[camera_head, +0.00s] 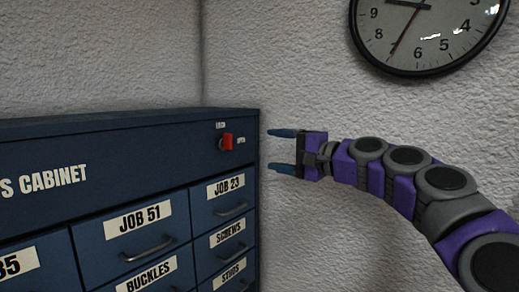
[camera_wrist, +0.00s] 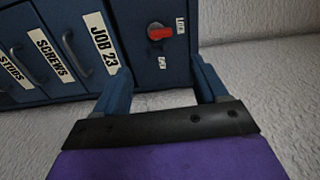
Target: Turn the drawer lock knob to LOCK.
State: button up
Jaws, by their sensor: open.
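The drawer lock knob (camera_head: 228,142) is a small red handle on a dark base at the upper right of the blue cabinet's front. Its LOCK label (camera_head: 220,125) is above it and its OPEN label (camera_head: 241,140) is to its right. In the wrist view the knob (camera_wrist: 160,32) shows ahead of the fingers, apart from them. I cannot tell which label the handle points to. My gripper (camera_head: 268,150) is open and empty, to the right of the knob near the cabinet's right edge. Its two blue fingers (camera_wrist: 160,68) show in the wrist view.
The blue cabinet (camera_head: 110,135) has labelled drawers with handles below and left of the knob. The JOB 23 drawer (camera_head: 228,208) is just under it. A rough white wall (camera_head: 320,230) stands behind, with a round clock (camera_head: 428,60) at upper right.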

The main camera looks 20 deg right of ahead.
jog(key=shift+v, duration=1.65)
jog(key=shift+f, duration=0.1)
jog(key=s+a+f+n+g+b, duration=0.2)
jog(key=s+a+f+n+g, duration=0.15)
jog(key=a+f, duration=0.4)
jog(key=s+a+f+n+g+b, duration=0.1)
jog(key=s+a+f+n+g, duration=0.2)
jog(key=a+f, duration=0.4)
jog(key=s+a+f+n+g+h+b, duration=0.2)
jog(key=s+a+f+g+h, duration=0.25)
jog(key=s+f, duration=0.65)
jog(key=s+d+f+n+g+h+b, duration=0.1)
jog(key=s+d+f+g+h+b, duration=0.1)
jog(key=s+f, duration=0.8)
jog(key=s+d+f+n+g+h+b, duration=0.1)
jog(key=s+d+f, duration=0.6)
jog(key=f, duration=0.8)
jog(key=s+g+h+b, duration=0.1)
jog(key=s+g+h, duration=0.1)
jog(key=s+h, duration=0.1)
jog(key=shift+f, duration=0.3)
jog(key=shift+s, duration=0.1)
